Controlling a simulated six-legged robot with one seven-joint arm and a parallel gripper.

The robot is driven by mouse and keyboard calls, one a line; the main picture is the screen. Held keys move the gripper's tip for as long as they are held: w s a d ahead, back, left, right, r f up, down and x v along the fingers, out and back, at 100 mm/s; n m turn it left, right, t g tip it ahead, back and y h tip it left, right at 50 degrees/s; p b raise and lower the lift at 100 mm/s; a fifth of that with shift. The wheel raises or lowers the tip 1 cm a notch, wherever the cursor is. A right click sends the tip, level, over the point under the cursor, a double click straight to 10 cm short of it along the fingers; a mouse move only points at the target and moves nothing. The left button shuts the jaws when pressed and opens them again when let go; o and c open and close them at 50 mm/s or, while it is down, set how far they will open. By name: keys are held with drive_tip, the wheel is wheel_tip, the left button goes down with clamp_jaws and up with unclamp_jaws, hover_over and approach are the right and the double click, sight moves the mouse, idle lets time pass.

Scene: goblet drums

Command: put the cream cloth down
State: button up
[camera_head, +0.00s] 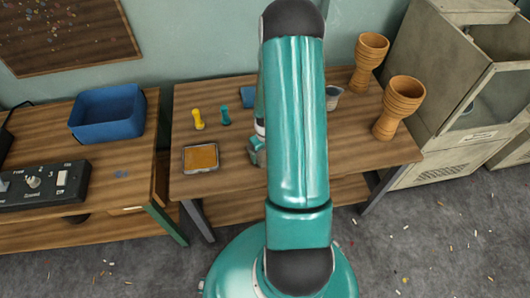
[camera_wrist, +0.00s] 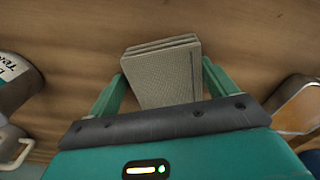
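The cream cloth (camera_wrist: 165,88) shows in the wrist view as a folded, layered, greyish-cream block. It lies between the two green fingers of my gripper (camera_wrist: 163,66). Both fingertips appear to touch its sides, so the gripper looks shut on it. Its lower part is hidden behind the gripper body. The wooden table top (camera_wrist: 225,25) shows beyond it; I cannot tell whether the cloth touches the wood. In the head view, part of my gripper (camera_head: 257,151) shows over the right table (camera_head: 235,170), and my arm hides the cloth.
A tray with an orange pad (camera_head: 201,158), a yellow peg (camera_head: 198,119) and a teal peg (camera_head: 225,116) stand left of my arm. Two goblet drums (camera_head: 369,60) (camera_head: 399,106) and a grey cup (camera_head: 333,98) stand right. A labelled container (camera_wrist: 14,82) is at the wrist view's left edge.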

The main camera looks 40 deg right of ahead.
drive_tip(key=shift+w+a+f, duration=0.15)
drive_tip(key=shift+a+f, duration=0.25)
drive_tip(key=shift+a, duration=0.25)
drive_tip(key=shift+w+r, duration=0.15)
drive_tip(key=shift+r, duration=0.35)
wheel_tip(320, 180, up, 12)
wheel_tip(320, 180, up, 9)
hover_over(264, 153)
drive_tip(key=w+a, duration=0.2)
drive_tip(key=a, duration=0.3)
drive_tip(key=s+a+r+t, duration=0.1)
drive_tip(key=s+a+r, duration=0.2)
drive_tip(key=a+r, duration=0.4)
drive_tip(key=s+a+r+n+t, duration=0.1)
drive_tip(key=s+a+r+t, duration=0.1)
drive_tip(key=s+a+r, duration=0.2)
drive_tip(key=s+a+r+n+t, duration=0.1)
drive_tip(key=s+a+r, duration=0.3)
drive_tip(key=a+r, duration=0.5)
drive_tip(key=shift+a+r+t, duration=0.35)
drive_tip(key=shift+a+t, duration=0.35)
drive_tip(key=shift+a, duration=0.05)
